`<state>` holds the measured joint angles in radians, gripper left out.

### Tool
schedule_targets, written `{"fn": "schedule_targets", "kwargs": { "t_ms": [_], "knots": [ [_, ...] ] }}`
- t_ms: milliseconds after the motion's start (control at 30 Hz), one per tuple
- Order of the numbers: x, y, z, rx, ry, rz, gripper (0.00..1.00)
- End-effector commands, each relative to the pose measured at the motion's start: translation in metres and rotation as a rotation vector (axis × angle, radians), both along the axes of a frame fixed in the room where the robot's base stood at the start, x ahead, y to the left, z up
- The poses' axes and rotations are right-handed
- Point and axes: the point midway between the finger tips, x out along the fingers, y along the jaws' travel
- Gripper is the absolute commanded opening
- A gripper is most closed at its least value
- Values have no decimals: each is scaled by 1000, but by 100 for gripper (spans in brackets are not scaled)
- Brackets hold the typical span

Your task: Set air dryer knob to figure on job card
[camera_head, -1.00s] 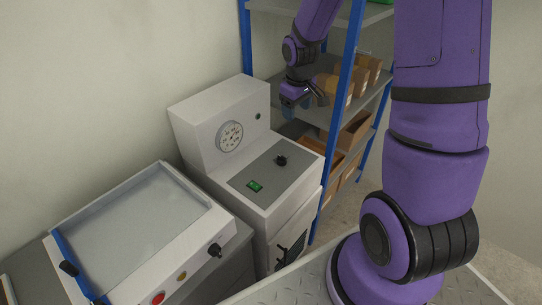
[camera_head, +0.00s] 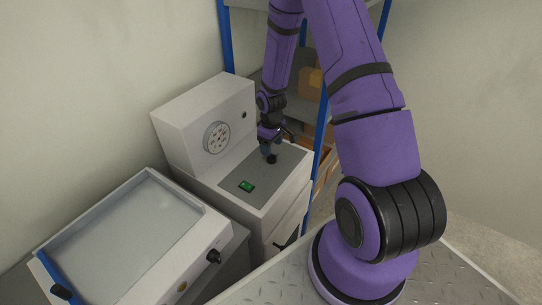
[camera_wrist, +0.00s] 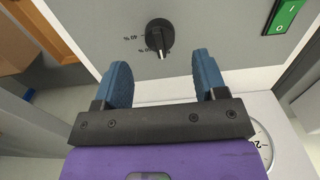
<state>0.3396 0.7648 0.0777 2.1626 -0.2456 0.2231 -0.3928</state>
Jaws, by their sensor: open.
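The black knob (camera_head: 271,158) sits on the grey top panel of the white air dryer (camera_head: 203,103). In the wrist view the knob (camera_wrist: 160,35) has a white pointer line and printed percent marks beside it; "40 %" is legible, the others are partly hidden or too small. My gripper (camera_head: 268,148) is just above the knob in the head view. In the wrist view my gripper (camera_wrist: 160,82) has its two blue fingers apart, with the knob ahead of the gap and not between the pads. No job card is recognisable.
A green switch (camera_head: 246,186) is on the same panel, also in the wrist view (camera_wrist: 286,16). A round dial (camera_head: 216,137) is on the dryer's raised back. A blue-framed shelf (camera_head: 226,40) with boxes stands behind. A tray-topped machine (camera_head: 128,225) is at left.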

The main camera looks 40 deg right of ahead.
Motion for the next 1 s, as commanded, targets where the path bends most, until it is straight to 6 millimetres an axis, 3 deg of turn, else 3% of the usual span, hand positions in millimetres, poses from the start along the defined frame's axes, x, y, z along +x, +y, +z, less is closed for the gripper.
{"fn": "schedule_targets", "kwargs": {
  "t_ms": [300, 767, 1000],
  "knots": [
    [0, 0, -44, 0, 0, 0, 65],
    [0, 0, -55, -1, -1, -1, 65],
    [0, 0, -54, -1, -1, -1, 16]
  ]
}}
